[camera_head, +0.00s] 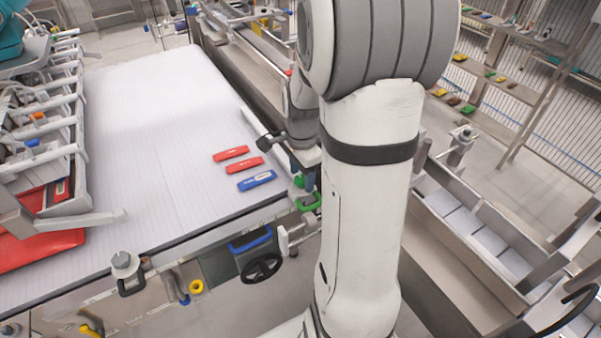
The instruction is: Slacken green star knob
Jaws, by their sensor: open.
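A small green part (299,181), probably the star knob, shows at the right front corner of the white belt, close beside my arm. Its star shape is too small to make out. A green loop handle (309,203) sits just below it. My gripper (268,143) shows only in part, as dark pieces left of my arm, above the belt's right edge. It is open, and nothing shows between its fingers. It is up and left of the green part, apart from it in the picture. My arm hides what lies right of the knob.
Two red packs (231,153) and a blue pack (257,180) lie on the white belt (150,110) near the knob. A black handwheel (262,267) and a blue handle (250,240) are on the front side. Metal rails stand behind. The belt's middle is clear.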

